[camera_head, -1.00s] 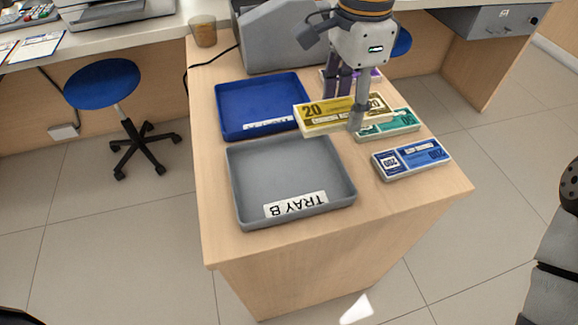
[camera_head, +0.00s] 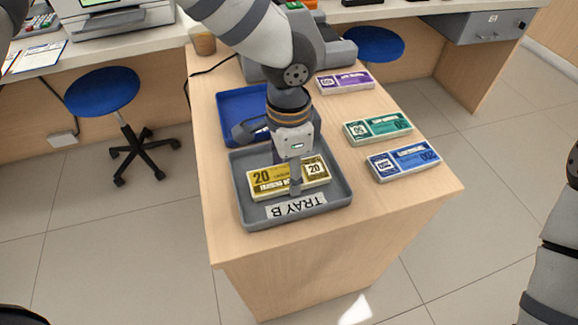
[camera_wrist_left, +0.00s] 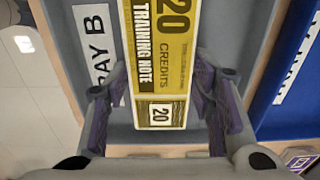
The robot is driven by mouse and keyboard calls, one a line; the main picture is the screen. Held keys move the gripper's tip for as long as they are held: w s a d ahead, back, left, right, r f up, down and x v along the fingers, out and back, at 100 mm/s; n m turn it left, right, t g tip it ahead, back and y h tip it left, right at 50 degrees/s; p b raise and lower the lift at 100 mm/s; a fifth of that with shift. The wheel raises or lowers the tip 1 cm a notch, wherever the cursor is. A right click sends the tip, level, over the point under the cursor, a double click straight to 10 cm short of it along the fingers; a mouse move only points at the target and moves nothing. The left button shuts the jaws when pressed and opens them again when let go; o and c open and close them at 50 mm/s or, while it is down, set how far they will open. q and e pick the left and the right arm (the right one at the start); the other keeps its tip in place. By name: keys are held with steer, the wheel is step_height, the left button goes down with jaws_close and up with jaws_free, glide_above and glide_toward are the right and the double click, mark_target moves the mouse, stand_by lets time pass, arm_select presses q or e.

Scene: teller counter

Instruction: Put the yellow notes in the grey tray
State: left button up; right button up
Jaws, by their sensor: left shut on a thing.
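The yellow notes (camera_head: 268,184), a bundle marked 20, are over the grey tray (camera_head: 240,205) labelled TRAY B, within its rim as seen in the head view. My left gripper (camera_head: 294,183) is shut on the bundle from above. In the left wrist view the notes (camera_wrist_left: 160,60) sit between the two fingers (camera_wrist_left: 160,108), with the grey tray (camera_wrist_left: 240,60) around and below. I cannot tell whether the notes touch the tray floor. The right gripper is not in view.
A blue tray (camera_head: 232,103) adjoins the grey tray behind it, partly hidden by my left arm. Purple (camera_head: 345,81), green (camera_head: 378,127) and blue (camera_head: 402,160) note bundles lie to the right on the counter. A grey machine (camera_head: 340,50) stands at the back.

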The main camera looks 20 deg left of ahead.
arm_select(q)
steer(key=o, duration=1.3)
steer(key=shift+c, duration=0.2)
step_height(320, 180, up, 12)
steer(key=shift+p, duration=0.45)
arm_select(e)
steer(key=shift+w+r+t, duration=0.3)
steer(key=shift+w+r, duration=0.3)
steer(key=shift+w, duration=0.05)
arm_select(q)
steer(key=shift+r, duration=0.1)
